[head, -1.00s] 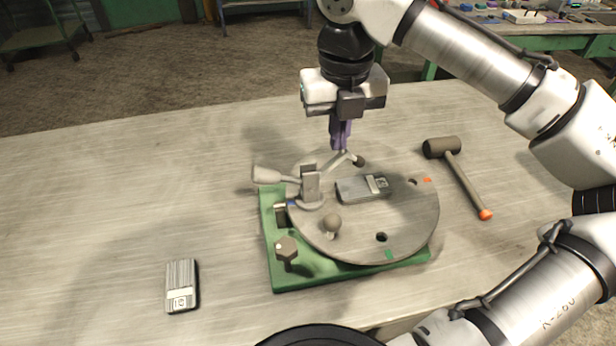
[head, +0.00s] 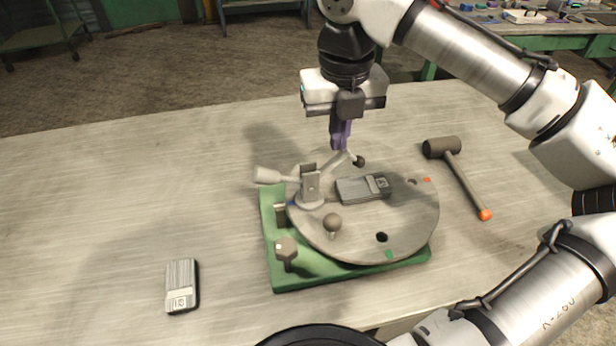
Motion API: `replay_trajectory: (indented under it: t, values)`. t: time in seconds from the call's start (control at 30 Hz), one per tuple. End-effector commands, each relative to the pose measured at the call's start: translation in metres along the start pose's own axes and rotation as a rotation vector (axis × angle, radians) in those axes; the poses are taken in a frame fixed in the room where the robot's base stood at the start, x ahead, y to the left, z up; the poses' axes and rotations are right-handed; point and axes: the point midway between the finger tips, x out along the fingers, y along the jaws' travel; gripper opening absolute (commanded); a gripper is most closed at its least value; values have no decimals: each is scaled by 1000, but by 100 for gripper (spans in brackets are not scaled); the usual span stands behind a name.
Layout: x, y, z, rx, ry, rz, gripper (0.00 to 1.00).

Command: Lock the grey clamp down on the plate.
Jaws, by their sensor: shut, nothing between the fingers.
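The grey clamp (head: 311,187) stands at the left rim of the round grey plate (head: 400,225). Its handle (head: 268,175) sticks out to the left. Its thin arm slants up to the right and ends in a dark tip (head: 358,161), which appears raised above the plate. A dark grey block with a label (head: 358,190) lies on the plate, right of the clamp. My gripper (head: 341,146) is shut and empty, pointing down just above or behind the clamp's arm. I cannot tell whether it touches the arm.
A mallet (head: 458,178) lies to the right. A second labelled block (head: 181,285) lies at the front left. The table's left side is mostly free.

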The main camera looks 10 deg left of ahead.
Motion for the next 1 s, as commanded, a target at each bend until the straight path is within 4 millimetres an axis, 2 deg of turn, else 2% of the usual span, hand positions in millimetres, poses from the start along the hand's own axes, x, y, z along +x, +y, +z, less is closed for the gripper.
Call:
replay_trajectory:
  t: [1.0]
  values:
    - [36,-6,0,-1,1,1,0]
